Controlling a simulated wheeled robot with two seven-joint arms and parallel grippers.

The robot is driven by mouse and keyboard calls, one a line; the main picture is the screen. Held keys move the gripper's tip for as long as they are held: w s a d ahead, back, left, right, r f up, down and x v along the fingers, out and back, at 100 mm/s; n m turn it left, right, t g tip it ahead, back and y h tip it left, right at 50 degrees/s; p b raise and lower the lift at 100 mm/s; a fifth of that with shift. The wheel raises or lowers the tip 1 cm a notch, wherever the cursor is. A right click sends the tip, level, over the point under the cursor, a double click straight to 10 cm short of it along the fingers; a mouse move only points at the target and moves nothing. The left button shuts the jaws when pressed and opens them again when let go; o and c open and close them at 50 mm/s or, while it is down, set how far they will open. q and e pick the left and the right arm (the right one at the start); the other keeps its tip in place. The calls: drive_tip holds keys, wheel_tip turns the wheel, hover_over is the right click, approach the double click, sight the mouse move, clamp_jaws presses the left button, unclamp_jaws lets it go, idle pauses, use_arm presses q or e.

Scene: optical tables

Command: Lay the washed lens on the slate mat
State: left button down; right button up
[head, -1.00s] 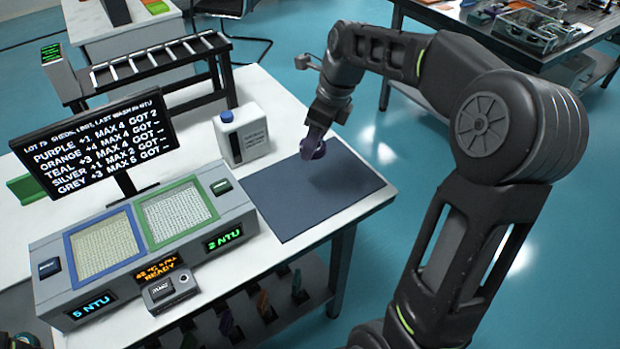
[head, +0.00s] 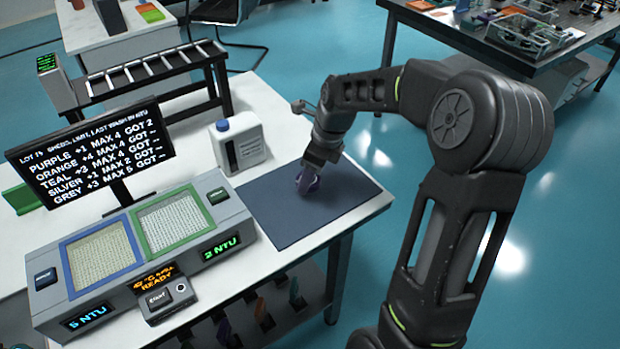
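The slate mat (head: 345,205) lies flat on the right part of the white table. My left gripper is not in view.
A wash station with a blue-framed basin (head: 100,257) and a green-framed basin (head: 173,221) stands left of the mat. A white jug (head: 238,143) stands behind the mat. A lot screen (head: 85,153) stands behind the station. The mat's front half is clear.

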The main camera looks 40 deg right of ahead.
drive_tip(key=shift+f, duration=0.85)
drive_tip(key=shift+f, duration=0.15)
drive_tip(key=o, duration=1.4)
drive_tip(key=v, duration=1.2)
